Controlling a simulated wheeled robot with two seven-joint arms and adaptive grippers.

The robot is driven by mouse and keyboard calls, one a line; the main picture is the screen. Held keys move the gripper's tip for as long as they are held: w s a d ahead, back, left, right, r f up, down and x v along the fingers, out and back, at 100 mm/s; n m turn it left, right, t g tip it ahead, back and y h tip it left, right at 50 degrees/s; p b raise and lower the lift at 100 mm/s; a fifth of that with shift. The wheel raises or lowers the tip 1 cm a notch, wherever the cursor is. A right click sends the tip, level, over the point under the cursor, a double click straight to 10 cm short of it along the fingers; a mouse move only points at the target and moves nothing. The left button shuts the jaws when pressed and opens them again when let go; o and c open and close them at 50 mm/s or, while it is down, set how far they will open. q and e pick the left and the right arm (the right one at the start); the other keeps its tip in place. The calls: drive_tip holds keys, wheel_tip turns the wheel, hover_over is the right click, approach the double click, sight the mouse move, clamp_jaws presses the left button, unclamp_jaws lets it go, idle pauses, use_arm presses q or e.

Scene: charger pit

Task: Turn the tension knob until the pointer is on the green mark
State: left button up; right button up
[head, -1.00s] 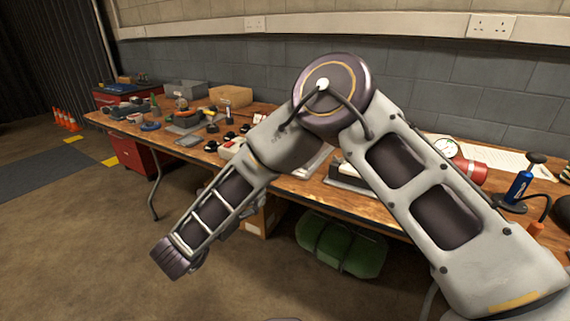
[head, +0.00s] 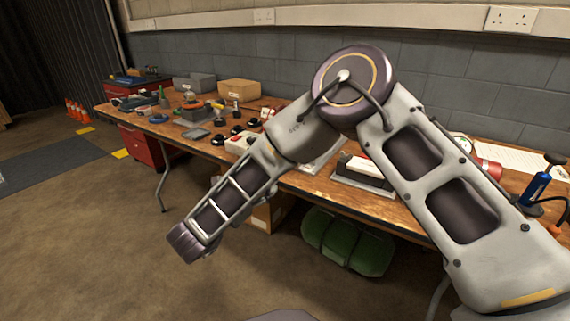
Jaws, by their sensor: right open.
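My right arm comes in from the right and bends across the view. Its far end, with my right gripper (head: 190,242), hangs low at the left, in front of the workbench and over the floor. The gripper is open and appears empty; its fingertips are hard to make out. Several small round black knobs or caps (head: 218,140) are on the left half of the workbench (head: 290,181), behind the forearm. I cannot tell which one is the tension knob. No pointer or green mark can be made out; my arm hides part of the bench. My left gripper is not in view.
A cardboard box (head: 239,91) and a grey bin (head: 194,83) stand at the back of the bench. A blue pump (head: 537,186) stands at its right. A green bag (head: 347,243) lies underneath. Orange cones (head: 77,110) stand far left. The floor in front is clear.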

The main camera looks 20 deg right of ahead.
drive_tip(key=shift+b+x, duration=1.25)
drive_tip(key=shift+x, duration=5.05)
drive_tip(key=c, duration=1)
drive_tip(key=shift+n, duration=0.4)
drive_tip(key=shift+w+n, duration=0.1)
drive_tip(key=shift+n, duration=1.4)
drive_tip(key=shift+a+n+p, duration=0.1)
drive_tip(key=shift+n+p, duration=0.55)
drive_tip(key=shift+n, duration=0.95)
